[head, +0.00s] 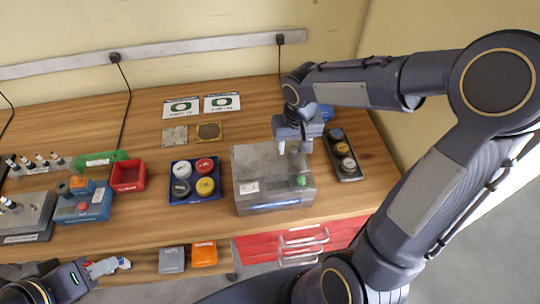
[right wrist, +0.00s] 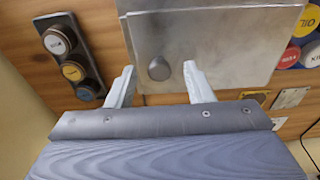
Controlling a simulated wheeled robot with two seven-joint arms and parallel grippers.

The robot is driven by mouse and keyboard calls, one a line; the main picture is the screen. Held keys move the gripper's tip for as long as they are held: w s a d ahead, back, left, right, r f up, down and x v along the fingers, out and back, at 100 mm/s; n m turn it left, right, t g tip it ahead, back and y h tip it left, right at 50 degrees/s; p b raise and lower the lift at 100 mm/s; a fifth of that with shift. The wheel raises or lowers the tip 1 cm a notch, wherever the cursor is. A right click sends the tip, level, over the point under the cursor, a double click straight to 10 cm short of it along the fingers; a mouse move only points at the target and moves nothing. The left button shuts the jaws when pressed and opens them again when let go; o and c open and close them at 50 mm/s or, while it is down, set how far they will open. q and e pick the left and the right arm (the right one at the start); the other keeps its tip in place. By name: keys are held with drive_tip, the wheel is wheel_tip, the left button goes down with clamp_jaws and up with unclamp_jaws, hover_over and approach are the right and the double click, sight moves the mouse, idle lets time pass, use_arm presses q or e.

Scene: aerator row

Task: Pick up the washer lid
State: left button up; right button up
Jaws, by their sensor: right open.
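The washer (head: 275,207) is a grey metal box with a white label and a green button, right of centre on the bench in the head view. Its flat metal lid (head: 256,164) is closed on top; in the right wrist view the lid (right wrist: 225,40) fills the upper middle. A round grey knob (right wrist: 158,68) stands on the lid. My right gripper (head: 293,149) is over the lid's back right part, open, with its fingertips either side of the knob in the wrist view; contact is unclear.
A dark tray of round caps (head: 344,157) stands close right of the washer. A blue tray with several coloured caps (head: 178,202) is left of it. A red bin (head: 128,176) and a blue device (head: 82,207) stand further left. Bare wood lies before the blue tray.

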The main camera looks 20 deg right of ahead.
drive_tip(key=shift+d+f, duration=0.1)
drive_tip(key=shift+f, duration=0.15)
drive_tip(key=shift+r, duration=0.1)
clamp_jaws()
